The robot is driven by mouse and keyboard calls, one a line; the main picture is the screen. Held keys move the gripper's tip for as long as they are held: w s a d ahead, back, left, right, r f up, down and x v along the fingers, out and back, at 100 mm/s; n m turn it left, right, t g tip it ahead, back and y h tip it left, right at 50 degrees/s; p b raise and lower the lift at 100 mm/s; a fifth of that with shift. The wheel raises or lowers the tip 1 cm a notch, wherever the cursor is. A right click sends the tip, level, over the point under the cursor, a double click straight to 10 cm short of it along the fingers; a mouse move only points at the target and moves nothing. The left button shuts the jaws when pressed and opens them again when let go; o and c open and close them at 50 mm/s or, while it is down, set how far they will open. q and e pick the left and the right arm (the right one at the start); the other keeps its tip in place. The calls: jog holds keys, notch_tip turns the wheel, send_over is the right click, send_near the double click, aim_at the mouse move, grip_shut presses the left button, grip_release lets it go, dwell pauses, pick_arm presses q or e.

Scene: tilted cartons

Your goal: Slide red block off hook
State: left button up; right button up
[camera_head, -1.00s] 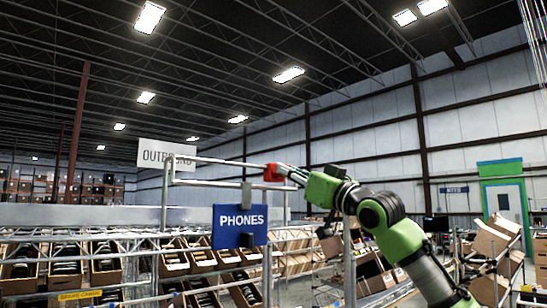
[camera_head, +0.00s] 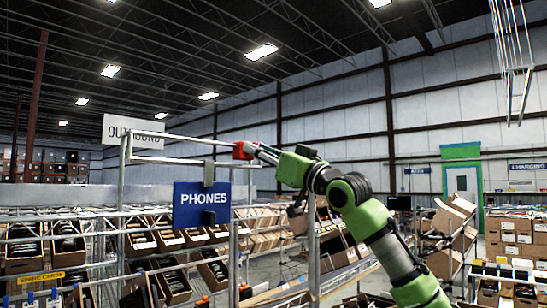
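The small red block (camera_head: 241,151) is at the right part of a thin metal rail (camera_head: 196,160) of the grey frame, above the blue PHONES sign. My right gripper (camera_head: 254,152) reaches in from the right, with its fingertips at the block's right side. The fingers look shut on the block, though they are small and the contact is partly hidden. The hook cannot be told apart from the rail at this size. My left gripper is not in view.
The blue PHONES sign (camera_head: 202,206) hangs just below the rail. An OUTBOUND sign (camera_head: 120,130) is behind the frame's left end. Racks of tilted cartons (camera_head: 70,250) stand below. More cartons (camera_head: 448,235) stand at right. Space above the rail is clear.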

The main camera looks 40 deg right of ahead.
jog(key=v, duration=1.1)
jog(key=shift+s+d, duration=0.3)
jog(key=shift+d, duration=0.05)
jog(key=shift+f, duration=0.1)
